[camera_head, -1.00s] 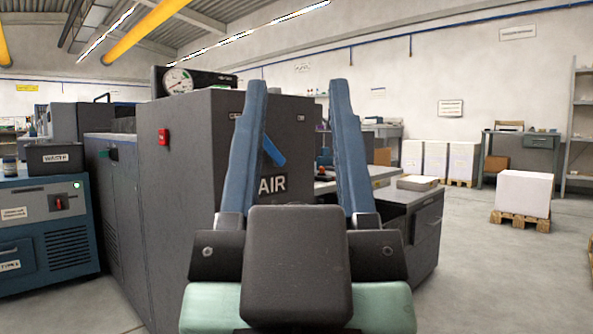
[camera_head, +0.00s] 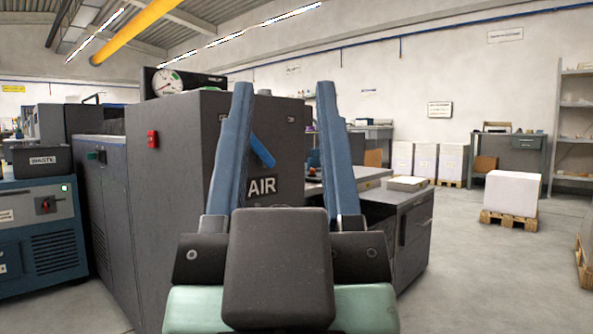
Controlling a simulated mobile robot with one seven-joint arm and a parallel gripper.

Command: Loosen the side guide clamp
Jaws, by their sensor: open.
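My gripper (camera_head: 284,90) is open in the middle of the head view. Its two blue fingers point up and stand well apart, with nothing held between them. Behind it stands a large dark grey machine (camera_head: 180,190). Its face carries an AIR label and a blue lever (camera_head: 262,150), which shows in the gap between the fingers, close to the left one. A round gauge (camera_head: 167,82) sits on top and a red switch (camera_head: 152,139) is on the near corner. I cannot make out a side guide clamp; my gripper hides part of the machine.
A blue cabinet (camera_head: 45,240) with a WASTE box (camera_head: 42,160) stands at left. A grey side unit (camera_head: 415,222) holds a paper stack (camera_head: 408,183). A pallet (camera_head: 508,222) bears a white block (camera_head: 511,193). Open floor (camera_head: 480,285) lies at right.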

